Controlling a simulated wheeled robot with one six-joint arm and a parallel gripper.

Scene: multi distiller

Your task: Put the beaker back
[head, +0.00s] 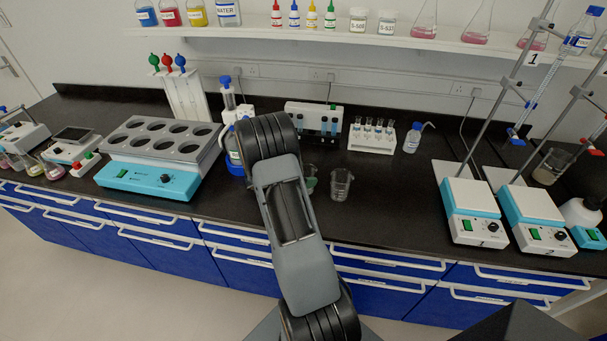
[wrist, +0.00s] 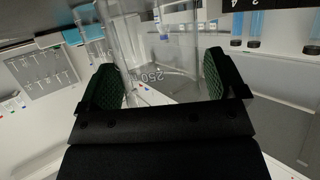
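A clear, empty-looking glass beaker (wrist: 160,48) with a 250 marking fills the gap between the fingers of my gripper (wrist: 160,82) in the wrist view, where it appears upside down. The green pads lie against its two sides, so the gripper looks shut on it. In the head view my arm hides the gripper. A clear beaker (head: 340,184) shows just right of my arm, near the counter's front. A small green-tinted glass shape (head: 311,179) beside it is partly hidden by the arm. I cannot tell which of these is the held one.
A block with round wells (head: 160,150) is left. Hotplates (head: 473,211) with stands are right. The counter (head: 395,205) is clear before the hotplates.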

